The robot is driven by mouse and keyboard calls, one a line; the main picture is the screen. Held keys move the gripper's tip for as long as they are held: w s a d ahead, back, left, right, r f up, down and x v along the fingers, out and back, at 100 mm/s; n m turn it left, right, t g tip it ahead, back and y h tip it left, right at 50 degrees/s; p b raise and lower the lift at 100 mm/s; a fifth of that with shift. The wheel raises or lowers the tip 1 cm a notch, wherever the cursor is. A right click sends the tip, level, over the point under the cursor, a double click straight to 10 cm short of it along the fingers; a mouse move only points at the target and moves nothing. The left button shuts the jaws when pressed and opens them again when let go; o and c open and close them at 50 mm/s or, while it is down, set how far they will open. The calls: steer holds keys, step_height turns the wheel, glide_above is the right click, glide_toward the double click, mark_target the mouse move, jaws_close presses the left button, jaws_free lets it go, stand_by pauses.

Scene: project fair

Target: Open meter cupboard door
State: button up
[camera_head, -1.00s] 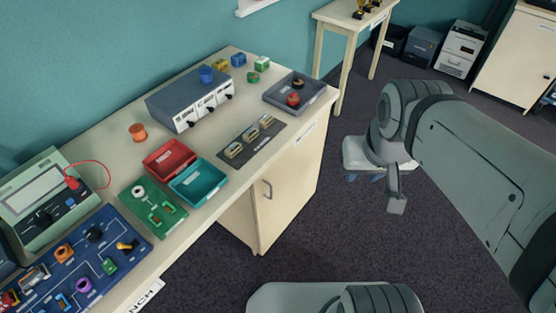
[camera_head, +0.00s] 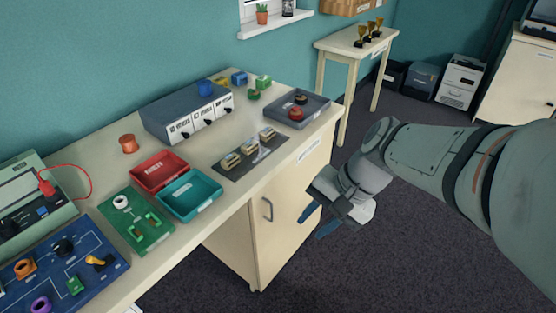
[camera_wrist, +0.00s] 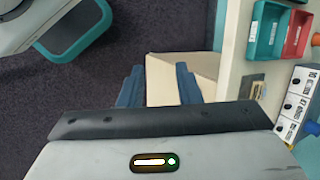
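The cupboard door (camera_head: 292,213) is the pale front under the right end of the workbench and looks shut, flush with the cupboard. Its grey bar handle (camera_head: 267,209) stands upright near the door's left edge. My gripper (camera_head: 318,221) is open and empty, with two blue fingers apart. In the head view it is to the right of the handle and in front of the door, with a gap to the handle. In the wrist view the fingers (camera_wrist: 159,68) point toward the pale cupboard (camera_wrist: 165,92); the handle cannot be made out there.
The workbench top (camera_head: 105,175) above carries a red tray (camera_head: 160,171), a teal tray (camera_head: 190,196), a grey meter box (camera_head: 185,112) and a grey tray (camera_head: 318,104). A side table (camera_head: 345,45) with trophies stands behind. Dark carpet (camera_head: 330,275) in front is clear.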

steer(key=w+a+f+m+y+b, duration=0.2)
steer(key=w+f+m+y+b, duration=0.15)
steer(key=f+b, duration=0.4)
steer(key=w+a+f+m+y+b, duration=0.35)
steer(key=f+b, duration=0.25)
steer(key=f, duration=0.2)
steer(key=w+d+f+m+t+y+b, duration=0.4)
steer(key=w+f+m+t+b, duration=0.5)
steer(key=w+f+b, duration=0.5)
steer(key=w+a+r+m+g+b, duration=0.1)
steer(key=w+a+b, duration=0.1)
steer(key=a, duration=0.4)
steer(key=shift+w+a+m+b, duration=0.3)
steer(key=shift+w+b, duration=0.05)
steer(key=shift+w, duration=0.35)
steer(key=shift+r, duration=0.1)
jaws_close()
steer(key=shift+s+d, duration=0.1)
